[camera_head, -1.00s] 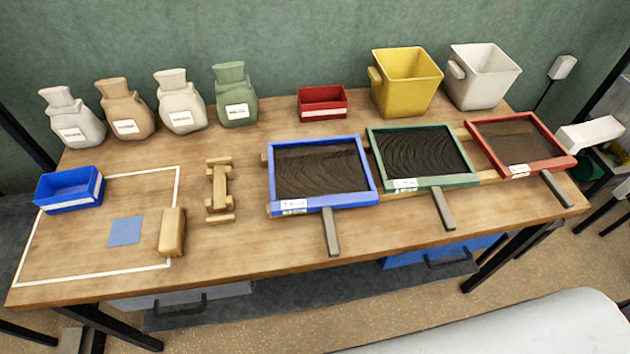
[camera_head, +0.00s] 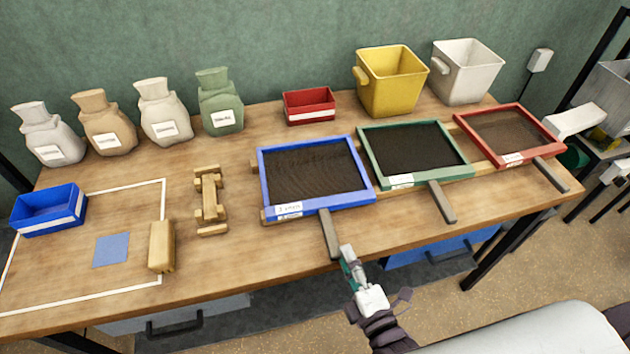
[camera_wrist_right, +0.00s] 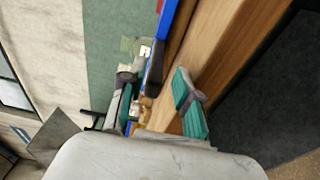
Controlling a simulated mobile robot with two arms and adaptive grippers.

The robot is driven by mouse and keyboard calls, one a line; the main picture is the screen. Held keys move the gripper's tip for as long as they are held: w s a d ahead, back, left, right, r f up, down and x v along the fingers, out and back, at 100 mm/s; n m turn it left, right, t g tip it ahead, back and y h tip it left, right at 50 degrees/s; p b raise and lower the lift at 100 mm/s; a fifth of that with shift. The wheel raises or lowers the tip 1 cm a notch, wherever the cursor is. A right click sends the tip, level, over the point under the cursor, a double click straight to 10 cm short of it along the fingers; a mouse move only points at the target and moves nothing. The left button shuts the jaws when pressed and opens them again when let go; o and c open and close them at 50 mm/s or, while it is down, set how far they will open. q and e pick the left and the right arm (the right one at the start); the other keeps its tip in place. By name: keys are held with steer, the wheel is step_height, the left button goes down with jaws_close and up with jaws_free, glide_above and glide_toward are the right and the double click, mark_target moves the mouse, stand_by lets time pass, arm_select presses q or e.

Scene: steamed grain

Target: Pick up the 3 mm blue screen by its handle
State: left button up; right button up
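The blue-framed screen (camera_head: 371,181) with dark mesh and a white label lies on the wooden table; the label is too small to read. Its dark handle (camera_head: 329,232) points toward the front edge. My right gripper (camera_head: 347,252) is near the handle's free end, just to its right in the head view. In the right wrist view, my right gripper (camera_wrist_right: 160,98) is open, and the dark handle (camera_wrist_right: 155,68) shows between its spread fingers. I cannot tell whether they touch it. The blue frame (camera_wrist_right: 166,20) is beyond. My left gripper is not in view.
A green-framed screen (camera_head: 468,171) and a red-framed screen (camera_head: 559,154) lie to the right, handles forward. A wooden stand (camera_head: 210,202), wooden block (camera_head: 161,246) and blue bin (camera_head: 48,213) are left. Sacks, a red bin (camera_head: 309,107) and buckets stand behind.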

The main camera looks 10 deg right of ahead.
mark_target(334, 231)
steer(key=w, duration=0.5)
steer(key=w+a+p, duration=0.1)
steer(key=w, duration=0.1)
steer(key=shift+w+r, duration=0.1)
steer(key=shift+w, duration=0.1)
steer(key=shift+c, duration=0.3)
jaws_close()
steer(key=shift+r, duration=0.15)
